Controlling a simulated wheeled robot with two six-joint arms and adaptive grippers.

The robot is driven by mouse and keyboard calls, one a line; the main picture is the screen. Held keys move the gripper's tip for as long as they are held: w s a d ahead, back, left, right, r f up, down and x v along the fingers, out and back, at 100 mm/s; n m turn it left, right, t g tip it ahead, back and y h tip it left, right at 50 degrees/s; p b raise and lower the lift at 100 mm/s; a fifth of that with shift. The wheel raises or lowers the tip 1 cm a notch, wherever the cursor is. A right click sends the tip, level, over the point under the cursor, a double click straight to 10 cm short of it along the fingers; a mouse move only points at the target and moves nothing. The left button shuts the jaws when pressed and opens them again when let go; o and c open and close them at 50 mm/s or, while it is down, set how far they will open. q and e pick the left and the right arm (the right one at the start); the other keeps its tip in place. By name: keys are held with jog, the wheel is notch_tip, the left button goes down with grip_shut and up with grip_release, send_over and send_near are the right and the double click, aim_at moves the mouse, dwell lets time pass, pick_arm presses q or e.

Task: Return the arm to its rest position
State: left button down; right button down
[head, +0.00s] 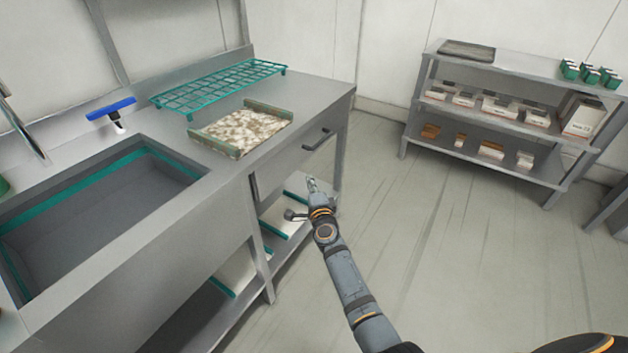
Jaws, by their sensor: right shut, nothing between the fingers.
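My right arm (350,285) reaches up from the bottom of the head view. Its gripper (311,183) is shut and empty, in front of the metal counter's end, a little below the drawer handle (319,139) in the picture. I cannot tell how far the gripper is from the drawer front. The drawer looks shut. My left gripper is not in view.
The counter holds a sink (100,215), a blue squeegee (111,109), a green wire rack (218,86) and a speckled tray (198,134). Open floor (440,220) lies between.

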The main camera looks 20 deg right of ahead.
jog(key=s+d+f+n+g+y+p, duration=0.1)
jog(key=s+f+n+g+p, duration=0.3)
jog(key=s+f, duration=0.85)
jog(key=s+d+f+n+g+y+p, duration=0.1)
jog(key=s+f+n+g, duration=0.4)
jog(key=s+f, duration=0.7)
jog(key=s+d+f+n+g+p, duration=0.1)
jog(key=s+f, duration=0.4)
jog(key=s, duration=0.7)
jog(key=s+d+f+n+g+h+p, duration=0.1)
jog(key=s+d+f+n+g, duration=0.3)
jog(key=s, duration=0.8)
jog(key=s+d+f+n+g+p, duration=0.2)
jog(key=s+f+n, duration=0.3)
jog(key=s, duration=0.7)
jog(key=shift+d+f+g+h, duration=0.3)
jog(key=shift+f+g, duration=0.1)
jog(key=shift+f, duration=0.55)
